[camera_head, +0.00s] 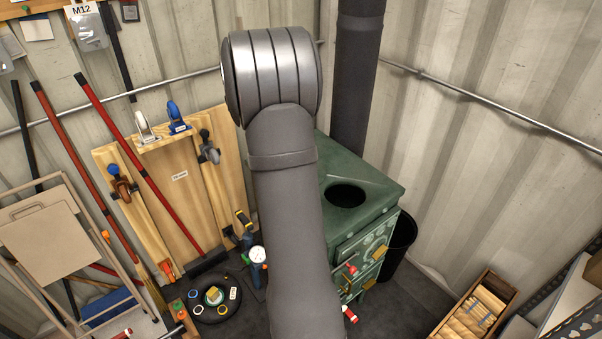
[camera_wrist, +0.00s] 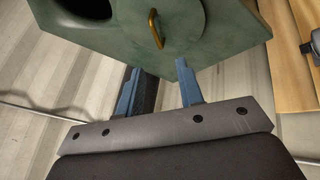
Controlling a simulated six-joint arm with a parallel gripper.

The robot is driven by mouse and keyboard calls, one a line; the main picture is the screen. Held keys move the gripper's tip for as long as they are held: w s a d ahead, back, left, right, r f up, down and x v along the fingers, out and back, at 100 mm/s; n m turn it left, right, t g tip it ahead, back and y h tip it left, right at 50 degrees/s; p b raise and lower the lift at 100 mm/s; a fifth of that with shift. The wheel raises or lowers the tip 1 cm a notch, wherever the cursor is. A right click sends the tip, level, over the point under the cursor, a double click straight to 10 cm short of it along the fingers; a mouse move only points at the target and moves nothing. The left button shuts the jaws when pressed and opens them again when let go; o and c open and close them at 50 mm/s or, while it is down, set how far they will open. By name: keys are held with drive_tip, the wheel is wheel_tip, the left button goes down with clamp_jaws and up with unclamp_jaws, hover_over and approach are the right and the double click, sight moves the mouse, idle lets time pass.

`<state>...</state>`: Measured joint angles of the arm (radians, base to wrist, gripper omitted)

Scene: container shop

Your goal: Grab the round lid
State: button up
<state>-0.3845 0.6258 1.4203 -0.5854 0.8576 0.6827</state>
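The round lid (camera_wrist: 183,18) is a green disc with a brass loop handle (camera_wrist: 155,28), at the top of the wrist view. It lies on the green stove (camera_head: 375,188), beside a dark round hole. In the head view my arm hides the lid, while the open hole shows to its right. My gripper (camera_wrist: 158,68) has two blue fingers apart with nothing between them. In the wrist view they point toward the stove's corner, below the handle and apart from it. The gripper is hidden in the head view.
A black stovepipe (camera_head: 357,80) rises behind the stove. A black bin (camera_head: 401,245) stands to its right. A wooden crate (camera_head: 440,330) is at the lower right. A wooden tool board (camera_head: 180,185) leans against the wall at left, with long red-handled tools nearby.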

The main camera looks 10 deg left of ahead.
drive_tip(key=x, duration=0.7)
drive_tip(key=shift+w+d+f, duration=0.1)
drive_tip(key=shift+w+f, duration=0.05)
drive_tip(key=shift+f, duration=0.05)
drive_tip(key=x, duration=0.5)
drive_tip(key=shift+d, duration=0.25)
clamp_jaws()
drive_tip(key=shift+r, duration=0.1)
